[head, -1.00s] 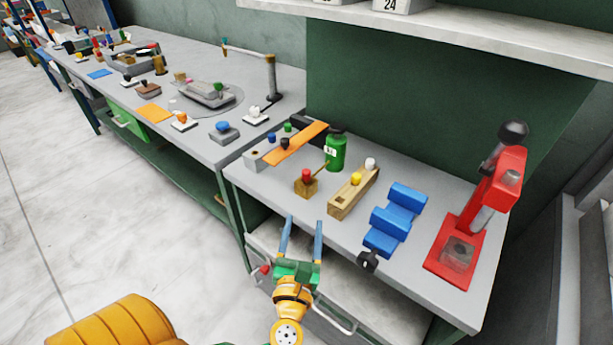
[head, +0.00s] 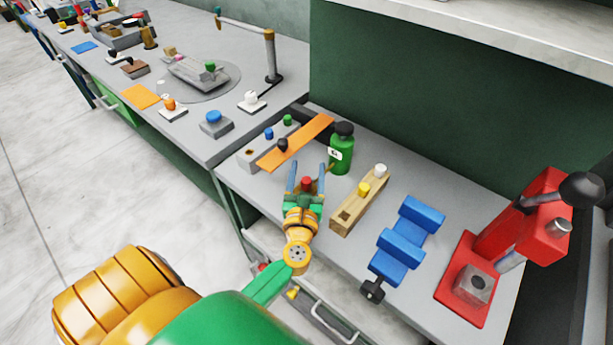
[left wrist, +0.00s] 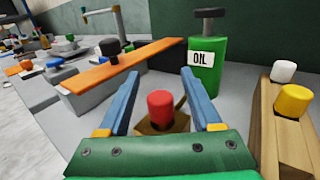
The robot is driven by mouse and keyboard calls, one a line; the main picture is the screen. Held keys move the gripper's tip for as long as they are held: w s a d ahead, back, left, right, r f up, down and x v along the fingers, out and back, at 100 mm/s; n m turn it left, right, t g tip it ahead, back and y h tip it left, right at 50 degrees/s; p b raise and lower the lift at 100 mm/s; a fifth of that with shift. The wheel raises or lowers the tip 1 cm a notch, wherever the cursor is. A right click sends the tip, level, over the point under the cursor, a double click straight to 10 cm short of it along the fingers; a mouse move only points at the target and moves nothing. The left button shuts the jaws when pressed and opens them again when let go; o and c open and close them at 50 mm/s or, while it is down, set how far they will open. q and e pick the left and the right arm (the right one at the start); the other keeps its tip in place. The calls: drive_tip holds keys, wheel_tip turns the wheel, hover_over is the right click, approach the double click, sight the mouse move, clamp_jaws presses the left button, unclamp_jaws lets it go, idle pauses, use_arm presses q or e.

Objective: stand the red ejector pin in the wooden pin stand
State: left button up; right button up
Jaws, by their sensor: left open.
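The red ejector pin (head: 307,182) stands upright in a small wooden block, which shows in the left wrist view (left wrist: 150,128). My left gripper (head: 308,168) is open, its blue fingers on either side of the red pin (left wrist: 160,104) with a gap at each side. The gripper hides most of the small block in the head view. The wooden pin stand (head: 372,204) is right of the gripper. It holds a yellow pin (head: 364,189) and a white pin (head: 380,170), with a dark square opening at its near end. My right gripper is not in view.
A green oil can (head: 342,155) stands just behind the gripper. An orange strip (head: 300,140) lies across a grey block at left. A blue fixture (head: 403,245) and a red press (head: 475,270) are farther right. Bare bench lies between stand and fixture.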

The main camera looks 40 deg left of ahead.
use_arm(q)
drive_tip(key=shift+w+a+f, duration=0.15)
drive_tip(key=shift+w, duration=0.1)
drive_tip(key=shift+s, duration=0.2)
drive_tip(key=c, duration=1)
drive_tip(key=shift+w, duration=0.1)
clamp_jaws()
